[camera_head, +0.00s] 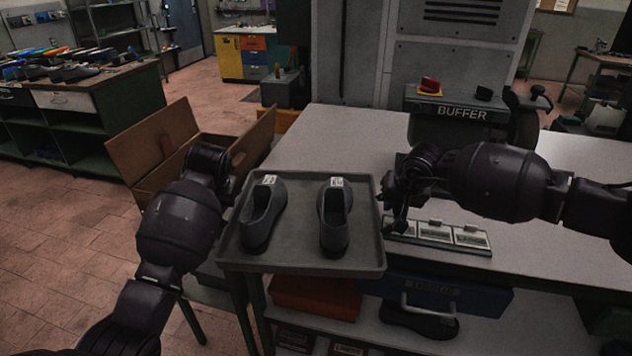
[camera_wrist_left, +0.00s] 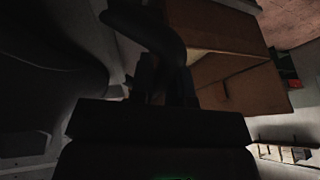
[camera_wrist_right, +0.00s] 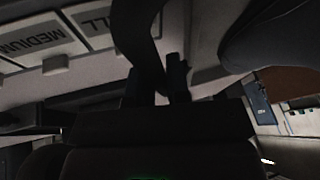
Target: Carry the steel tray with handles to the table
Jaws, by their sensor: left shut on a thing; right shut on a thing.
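The steel tray (camera_head: 290,262) shows in the head view at the left front corner of the table (camera_head: 340,128). It looks level, and two dark grey shoes (camera_head: 262,215) (camera_head: 334,215) stand on it. Whether its underside touches the tabletop I cannot tell. My left gripper (camera_head: 228,190) is shut at the tray's left side; its fingertips are largely hidden by my arm. My right gripper (camera_head: 390,205) is shut at the tray's right side. Both wrist views are dark; a dark curved bar, seemingly a handle, runs between the fingers in the left (camera_wrist_left: 165,75) and right (camera_wrist_right: 155,75) wrist views.
A label plate (camera_head: 437,236) lies right of the tray. An open cardboard box (camera_head: 150,150) stands to the left. Below are an orange bin (camera_head: 315,298) and a blue toolbox (camera_head: 435,296). The tabletop's middle is clear.

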